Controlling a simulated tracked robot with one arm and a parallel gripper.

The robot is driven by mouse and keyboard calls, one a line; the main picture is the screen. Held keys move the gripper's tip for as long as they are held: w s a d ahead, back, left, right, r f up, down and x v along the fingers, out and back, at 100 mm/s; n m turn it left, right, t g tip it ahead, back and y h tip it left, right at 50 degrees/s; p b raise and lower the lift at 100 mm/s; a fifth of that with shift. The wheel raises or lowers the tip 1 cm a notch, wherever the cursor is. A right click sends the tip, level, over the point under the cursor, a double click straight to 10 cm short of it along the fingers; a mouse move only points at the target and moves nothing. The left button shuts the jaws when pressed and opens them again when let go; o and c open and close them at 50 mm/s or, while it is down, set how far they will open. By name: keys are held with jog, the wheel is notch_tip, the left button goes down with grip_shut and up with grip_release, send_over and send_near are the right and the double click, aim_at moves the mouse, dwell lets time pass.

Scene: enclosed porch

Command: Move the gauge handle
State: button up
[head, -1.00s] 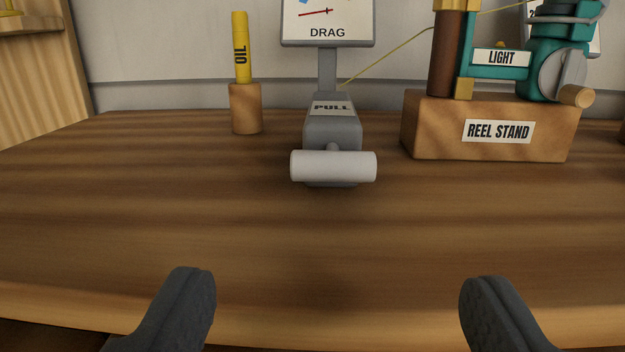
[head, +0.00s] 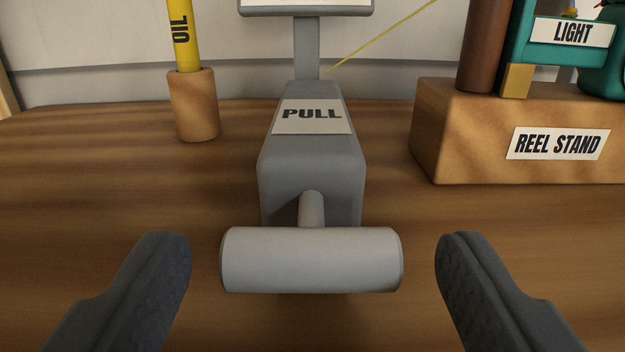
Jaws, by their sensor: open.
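The gauge handle (head: 311,261) is a light grey horizontal cylinder on a short stem, at the front of a grey gauge body (head: 312,165) labelled PULL. My gripper (head: 313,255) is open. One dark finger is on each side of the handle, with a visible gap between each finger and the handle's ends. In the picture the fingertips are at about the handle's height; I cannot tell the exact depth between them. The gauge's post (head: 307,48) rises behind the body. Only the bottom edge of its dial panel (head: 306,9) shows.
A yellow OIL tube (head: 183,35) stands in a wooden holder (head: 194,105) at left. A wooden reel stand block (head: 450,130) with a teal reel marked LIGHT (head: 573,33) is at right. A yellow line runs from the gauge post to the upper right. Bare wooden tabletop (head: 90,180) surrounds the gauge.

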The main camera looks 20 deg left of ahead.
jog(key=shift+x, duration=1.4)
